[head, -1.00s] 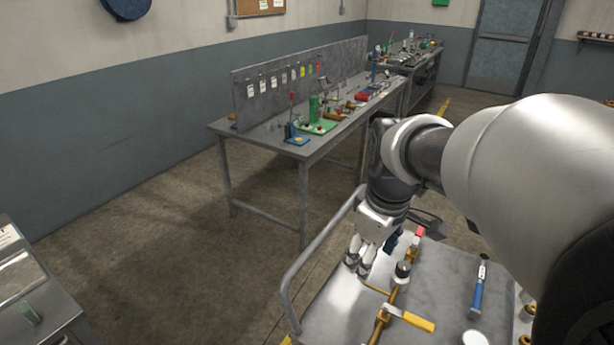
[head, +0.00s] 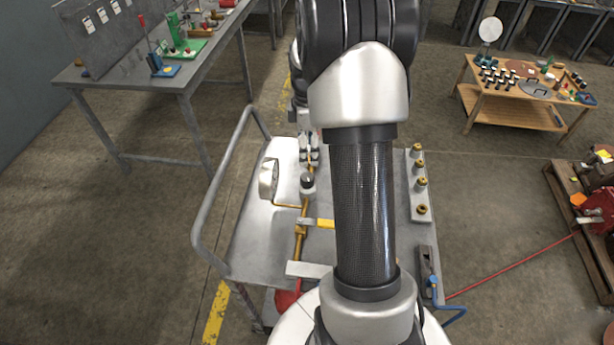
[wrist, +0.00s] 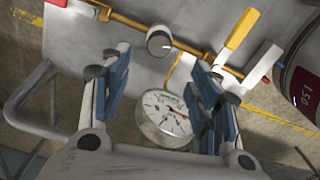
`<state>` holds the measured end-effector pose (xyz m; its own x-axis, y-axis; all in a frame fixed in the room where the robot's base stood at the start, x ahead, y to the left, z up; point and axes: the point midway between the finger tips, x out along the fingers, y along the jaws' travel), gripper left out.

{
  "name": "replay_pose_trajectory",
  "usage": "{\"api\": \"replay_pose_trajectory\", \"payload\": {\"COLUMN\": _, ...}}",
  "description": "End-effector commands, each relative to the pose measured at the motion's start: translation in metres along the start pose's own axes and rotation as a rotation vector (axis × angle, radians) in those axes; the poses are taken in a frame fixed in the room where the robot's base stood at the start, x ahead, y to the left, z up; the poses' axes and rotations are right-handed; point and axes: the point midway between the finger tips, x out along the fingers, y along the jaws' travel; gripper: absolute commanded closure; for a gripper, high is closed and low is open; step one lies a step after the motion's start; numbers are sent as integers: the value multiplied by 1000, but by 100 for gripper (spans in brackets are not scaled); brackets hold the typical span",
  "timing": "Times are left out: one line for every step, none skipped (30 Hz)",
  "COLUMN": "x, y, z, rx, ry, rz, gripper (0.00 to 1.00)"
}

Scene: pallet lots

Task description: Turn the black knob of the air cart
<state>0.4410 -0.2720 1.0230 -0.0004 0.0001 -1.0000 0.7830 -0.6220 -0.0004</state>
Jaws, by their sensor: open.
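The air cart (head: 250,245) stands below me, with a brass pipe (head: 299,240) along its top. The black knob (head: 307,180) sits upright on this pipe, dark on top with a pale collar. In the wrist view the knob (wrist: 160,42) appears above the gap between the fingertips, apart from them. My gripper (head: 309,150) is just beyond the knob in the head view, partly hidden by my arm. In the wrist view my gripper (wrist: 158,62) is open, its blue-padded fingers spread and nothing between them touching.
A round gauge (head: 269,180) stands left of the knob; it also shows below it in the wrist view (wrist: 165,115). A yellow lever (head: 325,223) is on the pipe nearer me. A cart rail (head: 215,180) bounds the left. Brass fittings (head: 420,183) line the right.

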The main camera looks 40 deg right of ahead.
Motion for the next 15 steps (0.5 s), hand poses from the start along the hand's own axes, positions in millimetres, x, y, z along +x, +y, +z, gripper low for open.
{"api": "replay_pose_trajectory", "payload": {"x": 16, "y": -1, "z": 0, "rx": 0, "ry": 0, "rz": -4, "gripper": 44}}
{"api": "replay_pose_trajectory", "payload": {"x": 23, "y": -1, "z": 0, "rx": 0, "ry": 0, "rz": -5, "gripper": 44}}
{"api": "replay_pose_trajectory", "payload": {"x": 32, "y": -1, "z": 0, "rx": 0, "ry": 0, "rz": -3, "gripper": 44}}
{"api": "replay_pose_trajectory", "payload": {"x": 38, "y": -1, "z": 0, "rx": 0, "ry": 0, "rz": -4, "gripper": 44}}
{"api": "replay_pose_trajectory", "payload": {"x": 45, "y": -1, "z": 0, "rx": 0, "ry": 0, "rz": -4, "gripper": 44}}
{"api": "replay_pose_trajectory", "payload": {"x": 54, "y": -1, "z": 0, "rx": 1, "ry": 0, "rz": -3, "gripper": 44}}
{"api": "replay_pose_trajectory", "payload": {"x": 60, "y": -1, "z": 0, "rx": 1, "ry": 0, "rz": -3, "gripper": 44}}
{"api": "replay_pose_trajectory", "payload": {"x": 66, "y": -1, "z": 0, "rx": 1, "ry": 0, "rz": -3, "gripper": 44}}
{"api": "replay_pose_trajectory", "payload": {"x": 74, "y": -1, "z": 0, "rx": 1, "ry": 0, "rz": -3, "gripper": 44}}
{"api": "replay_pose_trajectory", "payload": {"x": 80, "y": -1, "z": 0, "rx": 1, "ry": 0, "rz": -3, "gripper": 44}}
{"api": "replay_pose_trajectory", "payload": {"x": 85, "y": -1, "z": 0, "rx": 1, "ry": 0, "rz": -2, "gripper": 44}}
{"api": "replay_pose_trajectory", "payload": {"x": 92, "y": -1, "z": 0, "rx": 1, "ry": 0, "rz": -2, "gripper": 44}}
{"api": "replay_pose_trajectory", "payload": {"x": 96, "y": -1, "z": 0, "rx": 1, "ry": 0, "rz": -3, "gripper": 44}}
{"api": "replay_pose_trajectory", "payload": {"x": 100, "y": -1, "z": 0, "rx": 1, "ry": 0, "rz": -2, "gripper": 44}}
{"api": "replay_pose_trajectory", "payload": {"x": 104, "y": 0, "z": 0, "rx": 1, "ry": 0, "rz": -1, "gripper": 44}}
